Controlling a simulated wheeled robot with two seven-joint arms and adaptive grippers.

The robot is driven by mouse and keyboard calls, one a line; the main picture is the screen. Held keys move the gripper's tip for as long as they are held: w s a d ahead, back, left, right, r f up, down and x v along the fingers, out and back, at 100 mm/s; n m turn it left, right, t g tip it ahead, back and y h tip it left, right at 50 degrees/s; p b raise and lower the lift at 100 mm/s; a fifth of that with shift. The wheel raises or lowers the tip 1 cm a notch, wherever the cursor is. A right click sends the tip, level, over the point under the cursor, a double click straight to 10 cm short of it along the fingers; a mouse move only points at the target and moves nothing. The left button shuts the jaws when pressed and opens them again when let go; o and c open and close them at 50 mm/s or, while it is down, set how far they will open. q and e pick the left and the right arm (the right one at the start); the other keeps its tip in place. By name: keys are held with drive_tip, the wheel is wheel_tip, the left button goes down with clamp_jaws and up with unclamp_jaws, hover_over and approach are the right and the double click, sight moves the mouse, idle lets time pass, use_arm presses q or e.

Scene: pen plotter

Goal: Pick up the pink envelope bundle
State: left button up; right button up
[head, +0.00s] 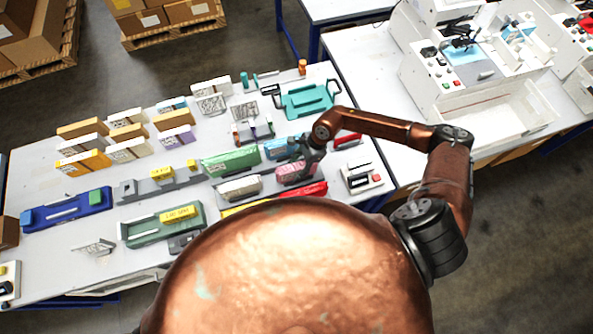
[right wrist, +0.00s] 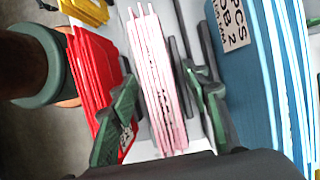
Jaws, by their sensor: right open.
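The pink envelope bundle (right wrist: 157,85) stands on edge in the right wrist view, between the two fingers of my open right gripper (right wrist: 163,100). Gaps show between the bundle and the fingers on both sides. In the head view the pink bundle (head: 296,172) is near the table's front right, partly covered by my right gripper (head: 301,158), which is over it. My left gripper is not in view.
A red bundle (right wrist: 95,75) is close beside the left finger, and a blue bundle (right wrist: 255,80) is to the right. In the head view, a green bundle (head: 231,160) and a white bundle (head: 240,187) lie left of the pink one. A small button box (head: 362,179) sits to the right.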

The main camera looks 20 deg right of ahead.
drive_tip(key=shift+c, duration=0.4)
clamp_jaws()
drive_tip(key=shift+r, duration=0.15)
